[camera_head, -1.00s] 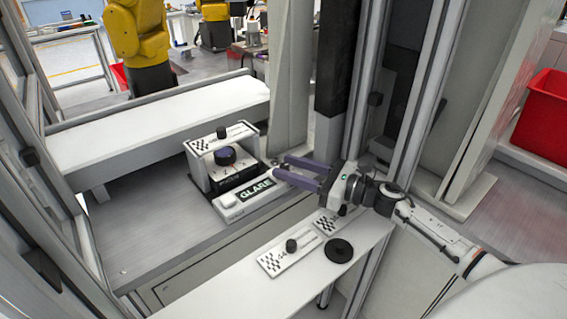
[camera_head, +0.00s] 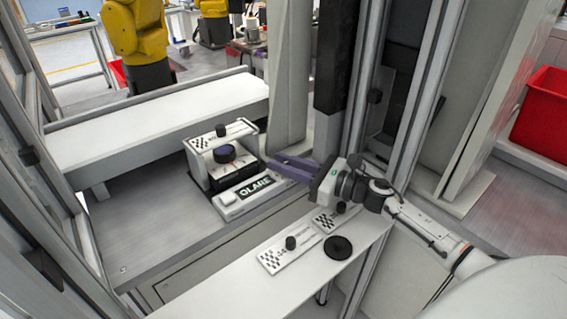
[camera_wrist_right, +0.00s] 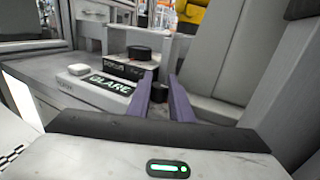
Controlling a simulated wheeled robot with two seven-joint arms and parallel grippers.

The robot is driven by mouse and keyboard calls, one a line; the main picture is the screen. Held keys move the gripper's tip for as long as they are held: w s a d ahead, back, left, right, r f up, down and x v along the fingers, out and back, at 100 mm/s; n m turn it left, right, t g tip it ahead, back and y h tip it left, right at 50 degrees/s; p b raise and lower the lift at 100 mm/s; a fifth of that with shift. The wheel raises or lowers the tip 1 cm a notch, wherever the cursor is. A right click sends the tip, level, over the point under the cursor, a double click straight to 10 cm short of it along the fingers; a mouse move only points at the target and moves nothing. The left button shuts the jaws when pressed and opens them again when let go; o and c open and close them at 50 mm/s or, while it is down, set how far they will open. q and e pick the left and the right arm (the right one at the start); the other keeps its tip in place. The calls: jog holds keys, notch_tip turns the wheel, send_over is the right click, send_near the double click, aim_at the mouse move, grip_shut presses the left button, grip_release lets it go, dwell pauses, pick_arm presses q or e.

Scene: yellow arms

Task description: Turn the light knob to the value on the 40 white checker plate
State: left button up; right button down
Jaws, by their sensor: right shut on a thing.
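The low white panel marked GLARE (camera_head: 228,199) has a white button at its left end; it also shows in the wrist view (camera_wrist_right: 85,82). My right gripper (camera_head: 277,165) is shut on a small dark knob (camera_wrist_right: 159,87) at the panel's right end, mostly hidden by the fingers. Behind the panel is a black box with a large dark round knob (camera_head: 224,153). A white checker plate (camera_head: 204,142) with a small black knob lies on the stand above it. Two more checker plates lie on the front shelf, one at the left (camera_head: 275,259) and one beside it (camera_head: 327,221). Their numbers are too small to read surely. My left gripper is not in view.
A black disc (camera_head: 338,247) lies on the white front shelf (camera_head: 230,290). A white beam (camera_head: 150,120) runs behind the panel. Upright metal profiles (camera_head: 400,130) stand close to my right arm. A red bin (camera_head: 545,120) is at the far right. The grey surface left of the panel is clear.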

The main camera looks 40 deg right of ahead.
jog(key=m+h, duration=0.1)
jog(key=m+t+h+p, duration=0.1)
jog(key=h, duration=0.1)
jog(key=shift+a+r+h, duration=0.1)
jog(key=shift+r+h, duration=0.05)
jog(key=shift+h, duration=0.15)
jog(key=m+t+h+p, duration=0.1)
jog(key=m+h, duration=0.2)
jog(key=h, duration=0.1)
jog(key=m+h, duration=0.2)
jog(key=h, duration=0.2)
jog(key=shift+m, duration=0.3)
jog(key=shift+m+g+h, duration=0.9)
jog(key=shift+m+h, duration=0.6)
jog(key=shift+h, duration=1)
jog(key=c, duration=1.6)
grip_release()
